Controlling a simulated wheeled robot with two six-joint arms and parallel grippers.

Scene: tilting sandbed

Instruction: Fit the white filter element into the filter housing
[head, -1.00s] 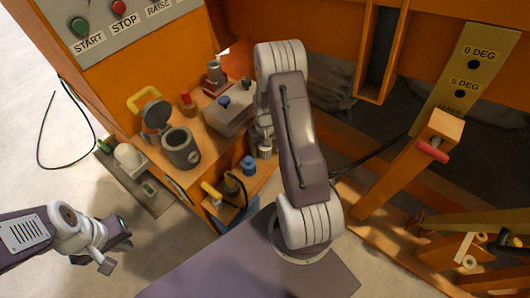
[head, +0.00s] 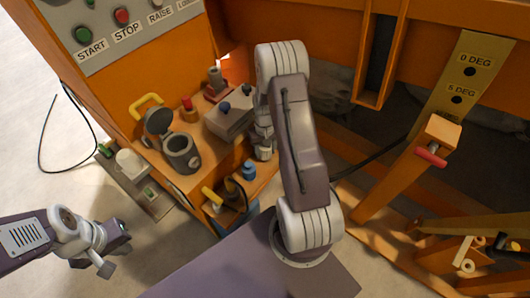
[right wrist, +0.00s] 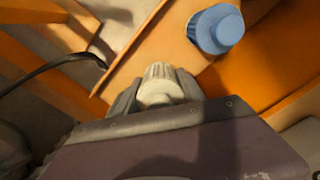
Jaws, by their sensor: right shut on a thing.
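The filter housing (head: 181,153) is a dark grey cup with its round lid hinged open, on the orange bench. My right gripper (right wrist: 161,88) is shut on a ribbed off-white piece (right wrist: 159,72), which looks like the white filter element. In the head view my right gripper (head: 263,143) is partly hidden by my arm, to the right of the housing and apart from it. My left gripper (head: 119,252) is open and empty at the lower left, well away from the bench.
A blue cap (head: 249,170) stands near my right gripper and shows in the right wrist view (right wrist: 215,28). A grey box (head: 229,123) and a red-topped item (head: 188,109) are behind the housing. A white container (head: 130,161) sits on the side tray.

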